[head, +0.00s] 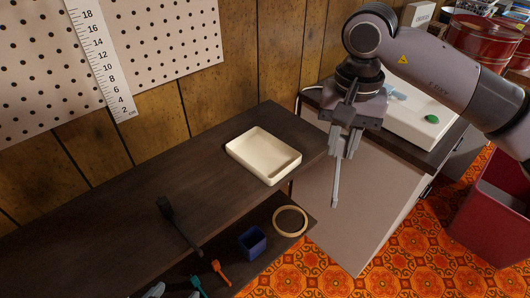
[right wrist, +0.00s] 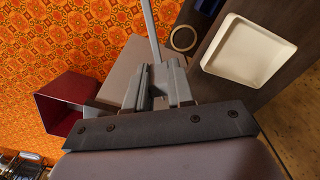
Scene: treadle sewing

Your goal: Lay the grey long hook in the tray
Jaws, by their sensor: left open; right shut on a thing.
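The grey long hook (head: 335,187) hangs down from my right gripper (head: 346,150), which is shut on it. It also shows as a thin grey rod (right wrist: 150,27) between the fingers (right wrist: 158,90) in the right wrist view. The cream tray (head: 248,151) is empty on the dark shelf, to the left of my right gripper and the hook, and clear of both. In the right wrist view the tray (right wrist: 231,78) is at the upper right.
A black tool (head: 182,228) lies on the dark shelf (head: 120,210). A pale ring (head: 290,208), a blue cup (head: 252,242), an orange tool (head: 222,272) and a teal tool (head: 198,284) are lower down. A white machine (head: 425,120) and red bin (head: 490,215) stand right.

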